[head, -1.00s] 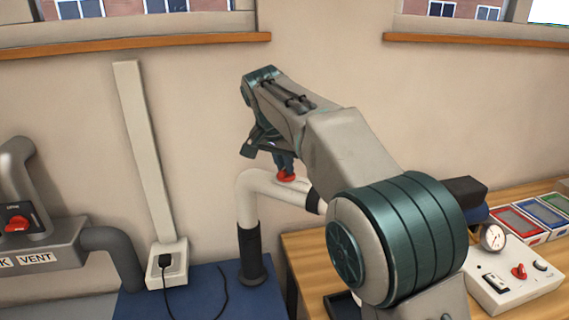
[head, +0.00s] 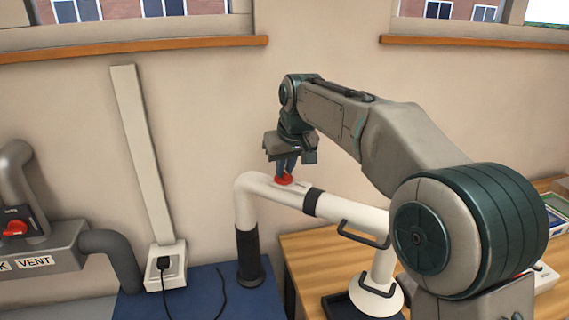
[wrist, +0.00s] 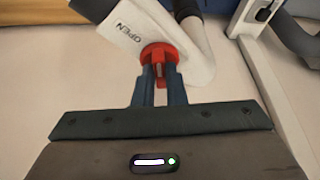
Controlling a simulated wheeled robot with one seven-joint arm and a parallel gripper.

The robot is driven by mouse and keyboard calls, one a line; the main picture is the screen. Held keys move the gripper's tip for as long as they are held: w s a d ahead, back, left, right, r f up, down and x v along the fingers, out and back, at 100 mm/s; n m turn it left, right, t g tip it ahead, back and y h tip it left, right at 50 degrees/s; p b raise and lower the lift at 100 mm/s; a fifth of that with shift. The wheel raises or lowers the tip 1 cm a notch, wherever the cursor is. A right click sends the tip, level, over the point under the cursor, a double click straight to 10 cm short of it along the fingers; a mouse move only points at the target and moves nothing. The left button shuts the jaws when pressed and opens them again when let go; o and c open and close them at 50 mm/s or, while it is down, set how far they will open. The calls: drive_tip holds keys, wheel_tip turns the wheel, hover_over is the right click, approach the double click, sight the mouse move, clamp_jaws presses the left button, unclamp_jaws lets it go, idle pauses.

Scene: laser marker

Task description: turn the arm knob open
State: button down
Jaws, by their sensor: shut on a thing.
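The red arm knob (head: 285,180) sits on top of the white extraction arm (head: 262,186), near its upper bend. My gripper (head: 286,170) points down from above, and its fingers are shut on the knob. In the wrist view the gripper's blue-grey fingers (wrist: 159,82) close around the raised grip of the knob (wrist: 163,52). The word OPEN is printed on the white tube to the left of the knob. The fingers hide part of the knob.
A white hood (head: 379,298) with a black handle hangs over the wooden table at the right. A grey duct unit marked VENT (head: 35,262) with another red knob (head: 14,228) is at far left.

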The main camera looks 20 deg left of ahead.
drive_tip(key=n+p, duration=0.1)
drive_tip(key=n, duration=0.1)
drive_tip(key=n+g+y, duration=0.1)
drive_tip(key=n, duration=0.1)
drive_tip(key=shift+w+d+r+p, duration=0.1)
drive_tip(key=shift+w+r+p, duration=0.1)
drive_tip(key=shift+p, duration=0.2)
drive_tip(key=shift+w+f+n+g+p, duration=0.1)
drive_tip(key=shift+n+g+p, duration=0.55)
drive_tip(key=shift+n, duration=0.95)
drive_tip(key=c, duration=1.5)
unclamp_jaws()
drive_tip(key=shift+f, duration=0.1)
drive_tip(key=v, duration=1.4)
drive_tip(key=shift+w+d+f+b, duration=0.15)
drive_tip(key=shift+w+d+b, duration=0.05)
drive_tip(key=shift+b, duration=0.15)
